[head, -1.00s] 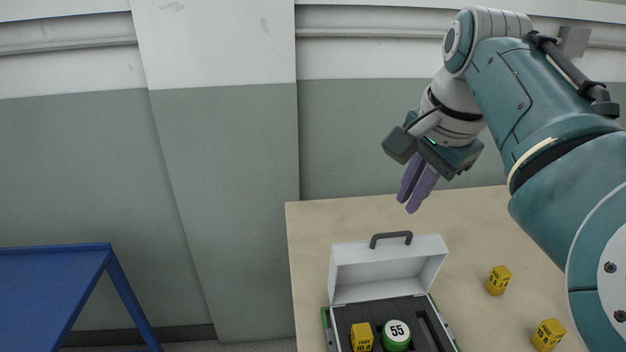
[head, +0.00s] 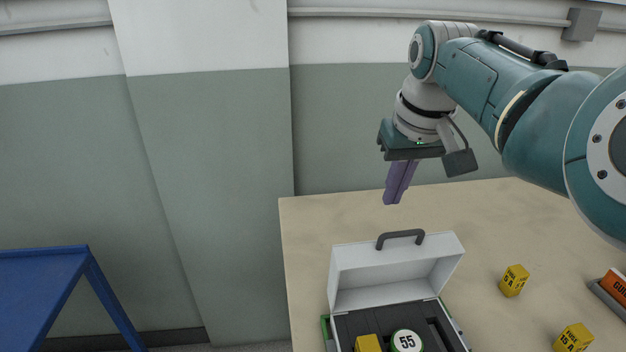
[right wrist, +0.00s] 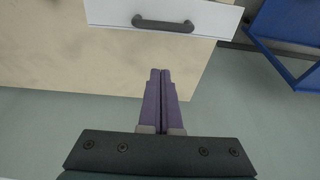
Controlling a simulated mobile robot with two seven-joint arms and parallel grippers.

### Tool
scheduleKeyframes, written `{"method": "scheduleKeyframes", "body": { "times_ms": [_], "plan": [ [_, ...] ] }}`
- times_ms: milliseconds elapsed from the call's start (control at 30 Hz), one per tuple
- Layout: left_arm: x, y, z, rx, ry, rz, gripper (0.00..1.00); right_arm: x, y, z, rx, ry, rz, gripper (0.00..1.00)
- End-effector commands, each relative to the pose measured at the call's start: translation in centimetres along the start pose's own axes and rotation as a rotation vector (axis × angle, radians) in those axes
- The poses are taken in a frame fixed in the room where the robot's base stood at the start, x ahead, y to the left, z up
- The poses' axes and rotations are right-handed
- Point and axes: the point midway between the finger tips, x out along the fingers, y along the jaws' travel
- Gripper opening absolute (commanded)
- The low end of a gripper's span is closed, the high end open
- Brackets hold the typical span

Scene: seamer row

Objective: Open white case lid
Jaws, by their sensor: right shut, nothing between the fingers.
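The white case (head: 395,268) stands on the table with its lid raised upright and its dark grey handle (head: 400,238) at the top edge. Inside the case are a yellow block (head: 367,343) and a green round piece with a white top marked 55 (head: 407,341). My right gripper (head: 392,202) has purple fingers, is shut and empty, and hangs above the table's back edge behind the lid. In the right wrist view the shut fingers (right wrist: 161,72) point toward the lid (right wrist: 110,12) and its handle (right wrist: 163,24), apart from both. My left gripper is not in view.
The beige table (head: 310,235) has two yellow fuse blocks, one (head: 514,281) to the right of the case and another (head: 573,338) nearer the front. An orange item (head: 614,283) lies at the right edge. A blue frame table (head: 40,285) stands at left. A wall is behind.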

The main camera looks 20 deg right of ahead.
Motion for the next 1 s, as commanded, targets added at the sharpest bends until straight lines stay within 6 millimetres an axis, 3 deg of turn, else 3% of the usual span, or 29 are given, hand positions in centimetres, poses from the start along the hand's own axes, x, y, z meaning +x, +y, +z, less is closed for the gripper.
{"method": "scheduleKeyframes", "body": {
  "times_ms": [200,300,533,1000],
  "plan": [
    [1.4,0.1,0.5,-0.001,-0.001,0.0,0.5,2.9,0.1,0.1,0.003,-0.002,0.0,0.0],
    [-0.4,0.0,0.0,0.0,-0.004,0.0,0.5,1.9,0.0,0.8,0.002,-0.001,-0.001,0.0],
    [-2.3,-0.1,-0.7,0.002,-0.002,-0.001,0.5,1.3,-0.1,2.8,0.002,-0.001,-0.001,0.0],
    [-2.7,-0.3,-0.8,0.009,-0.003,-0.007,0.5,1.3,0.0,3.8,0.002,0.0,-0.001,0.0]
  ]
}}
